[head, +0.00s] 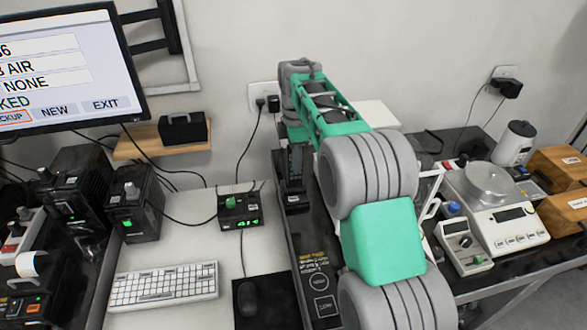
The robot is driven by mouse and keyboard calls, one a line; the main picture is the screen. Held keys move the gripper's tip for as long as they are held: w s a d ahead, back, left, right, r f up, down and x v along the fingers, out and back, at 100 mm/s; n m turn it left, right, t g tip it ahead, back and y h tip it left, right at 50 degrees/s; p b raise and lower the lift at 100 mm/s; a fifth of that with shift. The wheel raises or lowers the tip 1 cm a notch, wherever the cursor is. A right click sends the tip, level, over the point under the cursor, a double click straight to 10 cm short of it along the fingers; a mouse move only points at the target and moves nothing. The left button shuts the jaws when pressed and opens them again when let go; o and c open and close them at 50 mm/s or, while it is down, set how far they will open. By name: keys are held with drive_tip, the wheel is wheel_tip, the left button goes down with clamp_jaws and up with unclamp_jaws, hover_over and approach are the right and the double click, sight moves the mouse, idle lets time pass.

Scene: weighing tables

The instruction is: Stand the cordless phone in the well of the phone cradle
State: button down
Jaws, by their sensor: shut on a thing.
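My arm reaches away from me to the back wall, and its far end points down. My gripper (288,150) is at that end, small and dark, above the back of the dark surface. It is shut on a dark upright thing that looks like the cordless phone (295,166); the fingers and the phone are hard to tell apart. Right below is a low black block with a small pale label, which looks like the phone cradle (293,199). I cannot tell whether the phone touches the cradle or is in its well.
A small black box with green digits (240,210) stands left of the cradle. A keyboard (163,286) and a mouse (249,298) lie in front. A monitor (70,70) is at left. A scale (490,205) and wooden boxes (560,170) stand at right. My arm hides the middle.

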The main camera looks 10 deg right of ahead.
drive_tip(key=w+d+f+p, duration=0.1)
drive_tip(key=w+f+p, duration=0.3)
drive_tip(key=w+f, duration=0.4)
drive_tip(key=shift+w+f, duration=0.25)
drive_tip(key=shift+f, duration=1.3)
drive_tip(key=c, duration=1.3)
unclamp_jaws()
drive_tip(key=shift+d, duration=0.1)
drive_tip(key=shift+o, duration=0.2)
wheel_tip(320, 180, up, 14)
drive_tip(key=b, duration=0.1)
drive_tip(key=s+r+m+t, duration=0.2)
drive_tip(key=s+r+m, duration=0.5)
drive_tip(key=s+r, duration=0.25)
drive_tip(key=s+f+m, duration=0.2)
drive_tip(key=s+m, duration=0.1)
drive_tip(key=s, duration=0.5)
drive_tip(key=s+f+m+t, duration=0.1)
drive_tip(key=s+f+m, duration=0.2)
drive_tip(key=s, duration=0.6)
drive_tip(key=s+f+m+t, duration=0.1)
drive_tip(key=s+f+m, duration=0.2)
drive_tip(key=s, duration=0.6)
drive_tip(key=shift+m, duration=1)
